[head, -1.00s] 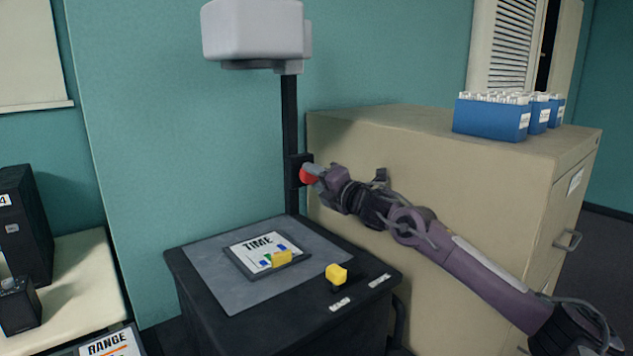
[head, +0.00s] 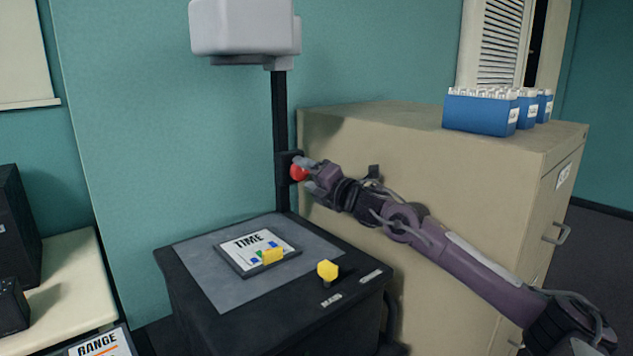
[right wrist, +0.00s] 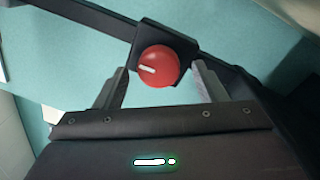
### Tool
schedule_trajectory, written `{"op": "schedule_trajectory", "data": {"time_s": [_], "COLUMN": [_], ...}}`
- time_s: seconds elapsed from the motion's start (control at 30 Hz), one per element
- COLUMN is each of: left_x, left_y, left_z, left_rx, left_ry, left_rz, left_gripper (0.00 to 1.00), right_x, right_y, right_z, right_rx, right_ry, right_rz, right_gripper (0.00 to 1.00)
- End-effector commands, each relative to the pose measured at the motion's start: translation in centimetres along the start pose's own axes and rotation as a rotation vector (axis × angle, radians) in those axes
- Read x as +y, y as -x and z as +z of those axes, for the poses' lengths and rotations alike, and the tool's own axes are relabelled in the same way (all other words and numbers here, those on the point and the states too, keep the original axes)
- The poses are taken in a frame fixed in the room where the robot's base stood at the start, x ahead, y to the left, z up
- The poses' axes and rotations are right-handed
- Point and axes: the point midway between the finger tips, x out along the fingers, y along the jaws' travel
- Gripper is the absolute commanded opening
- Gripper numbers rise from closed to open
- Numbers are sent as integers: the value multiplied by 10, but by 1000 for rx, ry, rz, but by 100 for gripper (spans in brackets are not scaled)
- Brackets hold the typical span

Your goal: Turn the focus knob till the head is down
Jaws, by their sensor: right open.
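The red focus knob (head: 298,172) sits on a black block on the dark upright column (head: 280,110). In the right wrist view the knob (right wrist: 157,66) shows a white mark pointing left. The grey-white head (head: 243,27) is high on the column, well above the black stand (head: 270,325). My right gripper (head: 304,174) is at the knob. In the right wrist view its two fingers (right wrist: 158,80) are apart, one on each side of the knob, with gaps between. My left gripper is in no view.
A framed TIME card (head: 252,246) with a yellow clip lies on the stand's grey plate (head: 205,272). A yellow knob (head: 328,269) stands at its front. A beige cabinet (head: 400,160) with blue boxes (head: 480,112) is close behind my right arm.

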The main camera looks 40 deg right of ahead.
Motion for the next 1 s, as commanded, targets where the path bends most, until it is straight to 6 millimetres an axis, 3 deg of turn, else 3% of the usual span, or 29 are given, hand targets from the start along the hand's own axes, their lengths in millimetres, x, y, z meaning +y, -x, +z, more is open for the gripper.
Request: {"op": "schedule_trajectory", "data": {"time_s": [0.3, 0.5, 1.0], "left_x": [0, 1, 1], "left_y": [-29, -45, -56], "left_z": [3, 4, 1], "left_rx": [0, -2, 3], "left_ry": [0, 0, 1], "left_rz": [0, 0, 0], "left_gripper": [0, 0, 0], "right_x": [-6, -6, 0], "right_y": [44, 61, 72], "right_z": [-3, 1, -1], "right_rx": [3, -5, 2], "right_ry": [10, 9, 1], "right_rz": [-6, -6, 1], "right_gripper": [64, 64, 64]}}
